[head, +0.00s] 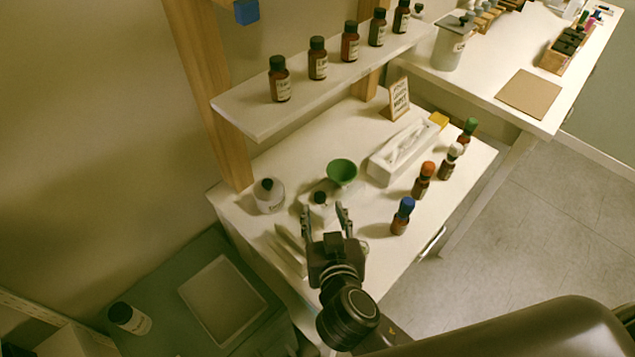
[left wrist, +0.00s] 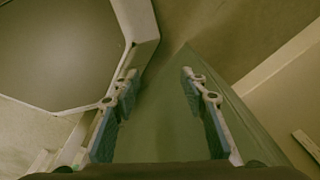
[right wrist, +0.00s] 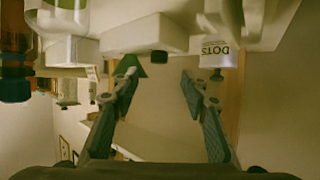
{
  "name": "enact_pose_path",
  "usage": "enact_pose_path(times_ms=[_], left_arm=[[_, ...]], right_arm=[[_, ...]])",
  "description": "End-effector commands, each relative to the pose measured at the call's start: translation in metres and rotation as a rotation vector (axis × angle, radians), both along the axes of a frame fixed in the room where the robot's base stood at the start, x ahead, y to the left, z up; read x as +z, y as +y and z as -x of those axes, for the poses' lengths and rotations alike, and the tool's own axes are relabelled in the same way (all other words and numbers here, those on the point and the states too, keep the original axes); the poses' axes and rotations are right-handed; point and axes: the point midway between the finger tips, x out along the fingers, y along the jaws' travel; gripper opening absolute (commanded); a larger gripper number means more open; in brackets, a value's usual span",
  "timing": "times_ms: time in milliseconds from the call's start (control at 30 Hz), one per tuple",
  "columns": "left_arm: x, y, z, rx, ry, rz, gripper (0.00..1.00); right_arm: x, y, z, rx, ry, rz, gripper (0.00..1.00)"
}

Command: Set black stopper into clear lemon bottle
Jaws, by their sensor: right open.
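The black stopper (head: 319,197) shows between the fingertips of my right gripper (head: 324,210) in the head view, over a small white tray or block. In the right wrist view a small black piece (right wrist: 159,57), apparently this stopper, sits beyond the fingertips of my right gripper (right wrist: 158,78). The right fingers are spread, with no grip on it visible. My left gripper (left wrist: 158,82) is open and empty in the left wrist view. I cannot pick out the clear lemon bottle for certain.
A green funnel (head: 341,172) and a white jar (head: 268,195) stand close to the right gripper. Brown bottles with blue (head: 403,215), orange (head: 423,180), white and green caps line the table's right side. A white box (head: 400,155) lies behind. A shelf (head: 245,115) overhangs the back.

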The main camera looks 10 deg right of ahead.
Motion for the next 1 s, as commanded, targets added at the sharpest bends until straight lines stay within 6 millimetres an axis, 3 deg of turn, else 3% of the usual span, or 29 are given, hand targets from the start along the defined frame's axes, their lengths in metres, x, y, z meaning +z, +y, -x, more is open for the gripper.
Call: enact_pose_path(times_ms=[433,633,800,900,1000], left_arm=[[0.015,0.003,0.036,0.001,0.051,-0.005,0.40],[0.019,0.002,0.026,0.001,0.038,-0.004,0.40],[0.020,0.001,0.007,0.001,0.010,-0.001,0.40],[0.020,0.001,0.006,0.002,0.007,0.000,0.40],[0.020,0.001,0.008,0.002,0.011,-0.001,0.40]], right_arm=[[-0.020,-0.007,-0.046,0.000,-0.002,0.008,0.41],[-0.031,-0.008,-0.065,0.001,-0.001,0.003,0.41],[-0.034,-0.008,-0.067,0.001,0.000,0.002,0.41],[-0.034,-0.008,-0.067,0.001,0.000,0.002,0.41],[-0.033,-0.008,-0.067,0.000,0.000,0.002,0.32]])
